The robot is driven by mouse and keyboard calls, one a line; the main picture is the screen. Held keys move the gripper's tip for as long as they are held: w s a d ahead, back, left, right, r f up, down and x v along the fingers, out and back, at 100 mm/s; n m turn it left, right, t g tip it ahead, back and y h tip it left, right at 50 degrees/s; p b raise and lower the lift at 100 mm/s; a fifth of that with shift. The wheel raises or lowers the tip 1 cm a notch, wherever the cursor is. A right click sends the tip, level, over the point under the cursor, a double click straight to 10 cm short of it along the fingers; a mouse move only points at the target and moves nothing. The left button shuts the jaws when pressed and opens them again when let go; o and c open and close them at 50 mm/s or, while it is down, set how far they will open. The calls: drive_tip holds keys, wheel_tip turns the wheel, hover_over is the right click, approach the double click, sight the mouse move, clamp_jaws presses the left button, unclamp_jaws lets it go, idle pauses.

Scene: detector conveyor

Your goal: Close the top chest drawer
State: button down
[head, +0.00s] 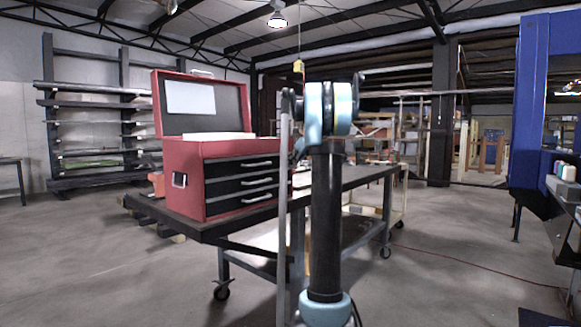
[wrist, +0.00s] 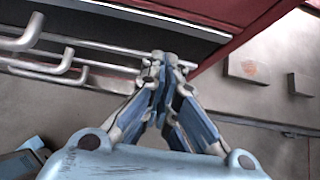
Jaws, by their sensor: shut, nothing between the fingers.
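The red tool chest (head: 181,148) stands on a dark cart with its lid raised. Its black front has several silver-handled drawers, stacked one above another. The top drawer (head: 226,168) is just under the red upper rim; any gap behind its front is too small to tell. In the wrist view, the chest's red body (wrist: 225,12) runs along the top, with a dark drawer front (wrist: 130,22) and bar handles (wrist: 70,53) at left. My gripper (wrist: 168,60) is shut and empty, its tips close to the right end of a handle; contact is unclear. My arm hides it in the head view.
The cart top (head: 350,177) extends right of the chest, behind my arm. Small boxes (wrist: 248,68) appear on a grey surface in the wrist view. A blue machine (head: 545,90) stands at far right. Open floor (head: 110,270) lies at front left.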

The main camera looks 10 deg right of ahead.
drive_tip(key=s+d+f+v, duration=0.1)
drive_tip(key=v, duration=1.1)
drive_tip(key=shift+s+f, duration=0.2)
drive_tip(key=shift+f, duration=0.05)
drive_tip(key=shift+f, duration=0.1)
